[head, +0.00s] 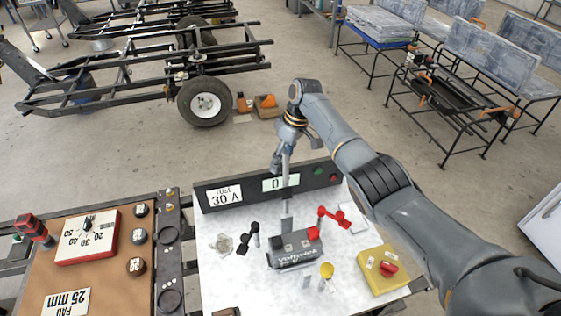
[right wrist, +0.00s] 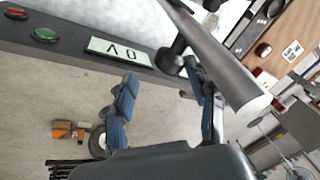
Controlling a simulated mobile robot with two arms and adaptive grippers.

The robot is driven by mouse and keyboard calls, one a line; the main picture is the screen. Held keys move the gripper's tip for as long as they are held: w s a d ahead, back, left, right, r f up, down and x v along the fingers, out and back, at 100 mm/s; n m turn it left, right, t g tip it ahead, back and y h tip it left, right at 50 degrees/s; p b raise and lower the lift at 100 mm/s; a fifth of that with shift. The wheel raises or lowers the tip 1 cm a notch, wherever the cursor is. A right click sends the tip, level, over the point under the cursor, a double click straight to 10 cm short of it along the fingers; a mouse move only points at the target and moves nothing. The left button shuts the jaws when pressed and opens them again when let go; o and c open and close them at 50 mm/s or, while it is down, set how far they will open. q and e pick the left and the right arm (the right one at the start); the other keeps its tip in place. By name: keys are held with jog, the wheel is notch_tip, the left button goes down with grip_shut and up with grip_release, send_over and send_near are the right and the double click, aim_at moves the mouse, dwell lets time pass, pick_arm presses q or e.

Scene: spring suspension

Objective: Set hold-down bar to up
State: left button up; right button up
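A hold-down bar (head: 287,201) shows as a pale metal strip standing up behind the dark battery (head: 292,252) in the head view. A big round metal bar (right wrist: 222,65) also crosses the right wrist view close to the camera, with its end at the right. My right gripper (head: 282,160) hangs from above near the top of the strip. In the right wrist view its two blue-grey fingers (right wrist: 165,105) stand apart, with floor visible between them. The bar passes over the right finger; contact is hard to tell. My left gripper is not in view.
A dark panel (head: 235,183) with displays and buttons stands behind the white bench top (head: 215,270). A brown board (head: 110,275) lies left.

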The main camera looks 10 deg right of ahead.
jog(key=v, duration=1.1)
jog(key=shift+s+d+f, duration=0.1)
